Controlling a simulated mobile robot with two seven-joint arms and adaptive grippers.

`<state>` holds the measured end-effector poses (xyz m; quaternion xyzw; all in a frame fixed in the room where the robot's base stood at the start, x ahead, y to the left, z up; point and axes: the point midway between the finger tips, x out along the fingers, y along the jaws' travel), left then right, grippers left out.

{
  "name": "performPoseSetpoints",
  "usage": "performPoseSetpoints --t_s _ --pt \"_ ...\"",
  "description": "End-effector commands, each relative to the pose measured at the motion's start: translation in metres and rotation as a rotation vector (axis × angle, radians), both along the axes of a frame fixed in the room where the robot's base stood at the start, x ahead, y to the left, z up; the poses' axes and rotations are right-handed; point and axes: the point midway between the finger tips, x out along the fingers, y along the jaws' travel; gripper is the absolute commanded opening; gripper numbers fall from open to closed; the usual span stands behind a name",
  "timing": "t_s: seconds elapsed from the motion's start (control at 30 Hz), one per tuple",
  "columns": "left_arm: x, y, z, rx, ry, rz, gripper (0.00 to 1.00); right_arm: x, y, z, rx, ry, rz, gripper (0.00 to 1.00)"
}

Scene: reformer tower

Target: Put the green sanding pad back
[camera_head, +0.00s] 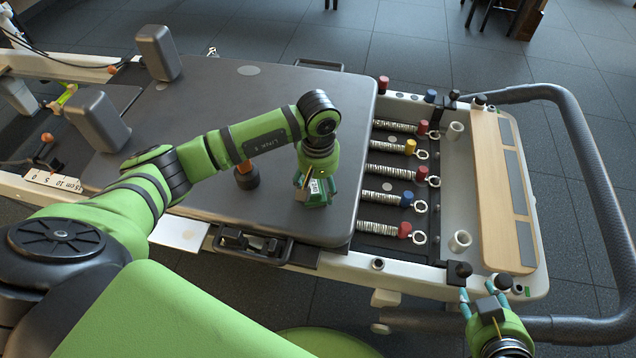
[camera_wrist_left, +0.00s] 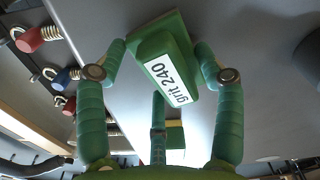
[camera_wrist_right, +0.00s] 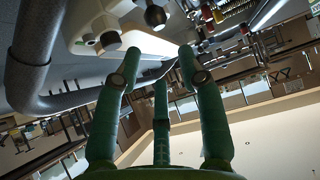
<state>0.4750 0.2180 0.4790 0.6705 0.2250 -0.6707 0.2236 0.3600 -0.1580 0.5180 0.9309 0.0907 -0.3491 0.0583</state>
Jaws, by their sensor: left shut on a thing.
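The green sanding pad (camera_wrist_left: 163,42) has a white label reading "grit 240". It sits between the fingers of my left gripper (camera_wrist_left: 158,62), which is shut on it. In the head view my left gripper (camera_head: 315,190) points down over the right part of the grey padded carriage (camera_head: 255,110), mostly covering the pad (camera_head: 318,197). I cannot tell whether the pad touches the carriage. My right gripper (camera_head: 484,290) is at the lower right, by the frame's near corner. Its fingers are apart and empty, as the right wrist view (camera_wrist_right: 155,65) also shows.
An orange-and-black object (camera_head: 247,177) stands on the carriage just left of the pad. Two shoulder blocks (camera_head: 158,52) stand at the carriage's left end. Several springs (camera_head: 385,196) with coloured ends lie to the right, then a wooden board (camera_head: 497,190) and a grey curved bar (camera_head: 590,180).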

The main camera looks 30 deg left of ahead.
Motion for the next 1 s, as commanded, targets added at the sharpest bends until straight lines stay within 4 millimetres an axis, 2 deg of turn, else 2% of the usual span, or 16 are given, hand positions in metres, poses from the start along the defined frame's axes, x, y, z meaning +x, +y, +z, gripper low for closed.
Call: performPoseSetpoints --t_s 0.27,0.3,0.33,0.8,0.9,1.0 --pt "0.0 0.0 -0.001 0.001 -0.001 0.0 0.42 0.005 0.002 0.004 0.007 -0.036 0.004 0.4" --pt "0.0 0.0 -0.001 0.0 0.0 0.0 0.84 0.005 0.003 0.005 0.008 -0.039 0.005 0.4" --pt "0.0 0.0 -0.001 0.0 0.0 0.0 0.92 0.005 0.003 0.005 0.008 -0.04 0.005 0.4" --pt "0.0 0.0 0.001 0.0 0.0 0.0 0.92 0.004 0.002 0.005 0.004 -0.021 0.006 0.4" --pt "0.001 0.0 0.006 0.0 -0.001 0.0 0.92 -0.007 -0.004 -0.004 -0.013 0.052 -0.004 0.4" --pt "0.002 0.0 0.022 0.0 -0.006 -0.001 0.92 -0.023 -0.011 -0.016 -0.031 0.153 -0.018 0.4"
